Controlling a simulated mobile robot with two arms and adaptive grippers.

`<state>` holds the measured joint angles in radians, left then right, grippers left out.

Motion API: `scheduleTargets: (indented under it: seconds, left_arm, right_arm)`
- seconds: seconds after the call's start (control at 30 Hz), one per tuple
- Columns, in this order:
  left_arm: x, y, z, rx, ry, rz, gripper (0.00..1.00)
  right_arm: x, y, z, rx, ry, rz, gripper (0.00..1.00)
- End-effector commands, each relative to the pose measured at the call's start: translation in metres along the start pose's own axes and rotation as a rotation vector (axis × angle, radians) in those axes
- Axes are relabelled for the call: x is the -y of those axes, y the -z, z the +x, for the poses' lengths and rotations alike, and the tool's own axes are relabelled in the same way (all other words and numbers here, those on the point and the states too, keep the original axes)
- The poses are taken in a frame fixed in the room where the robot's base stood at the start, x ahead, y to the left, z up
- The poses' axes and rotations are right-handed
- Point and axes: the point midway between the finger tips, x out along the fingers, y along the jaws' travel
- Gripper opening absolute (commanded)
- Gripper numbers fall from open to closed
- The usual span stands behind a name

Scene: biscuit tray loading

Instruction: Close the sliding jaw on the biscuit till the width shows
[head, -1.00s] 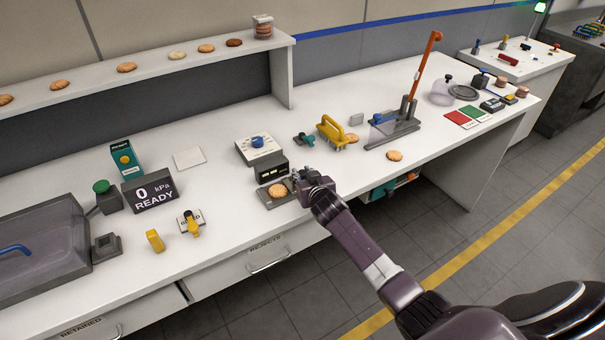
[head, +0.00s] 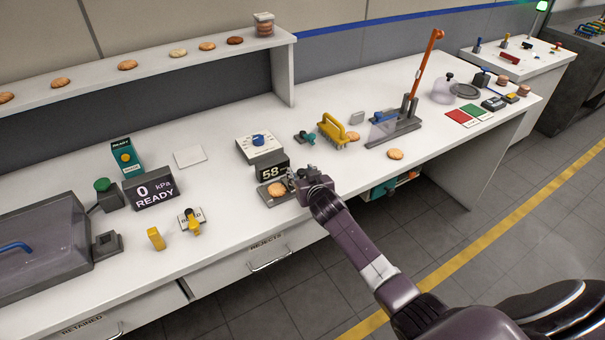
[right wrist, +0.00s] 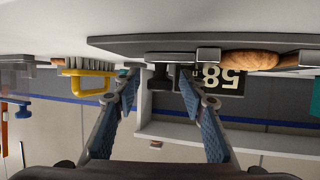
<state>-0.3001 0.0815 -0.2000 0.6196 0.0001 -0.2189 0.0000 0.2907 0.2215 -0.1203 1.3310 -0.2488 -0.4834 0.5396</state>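The biscuit (head: 277,189) lies flat on the grey width gauge (head: 268,201) near the bench's front edge. The gauge's black display (head: 272,172) reads 58; it shows upside down in the right wrist view (right wrist: 222,82). The sliding jaw (right wrist: 208,56) is a small grey block at the biscuit's edge, on my gripper's side. In the right wrist view the biscuit (right wrist: 250,60) seems to touch this block. My right gripper (right wrist: 160,85) has its fingers apart, with a dark knob between or beyond them; contact is unclear. In the head view it (head: 296,178) hides part of the jaw. My left gripper is out of view.
A white box with a blue dial (head: 258,141) stands behind the display. A yellow-handled brush tool (head: 333,130), an orange-levered press (head: 425,75) and a loose biscuit (head: 395,154) lie to the right.

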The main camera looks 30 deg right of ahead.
Motion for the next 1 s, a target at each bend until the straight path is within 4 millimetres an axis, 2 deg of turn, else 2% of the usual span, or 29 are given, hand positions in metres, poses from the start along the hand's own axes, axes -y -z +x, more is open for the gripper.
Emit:
scheduleTargets:
  seconds: [0.23, 0.7, 0.83, 1.0]
  left_arm:
    - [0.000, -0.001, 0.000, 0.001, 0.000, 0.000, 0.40]
    - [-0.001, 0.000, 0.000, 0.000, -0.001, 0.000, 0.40]
    - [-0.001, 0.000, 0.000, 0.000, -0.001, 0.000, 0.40]
    - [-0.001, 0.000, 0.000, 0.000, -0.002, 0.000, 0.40]
  right_arm:
    - [0.000, -0.001, -0.017, 0.000, 0.001, 0.000, 0.38]
    - [0.000, -0.001, -0.093, 0.000, 0.000, 0.000, 0.38]
    - [0.000, 0.000, -0.108, 0.000, 0.000, 0.001, 0.38]
    - [0.000, -0.001, -0.118, 0.001, 0.000, 0.000, 0.38]
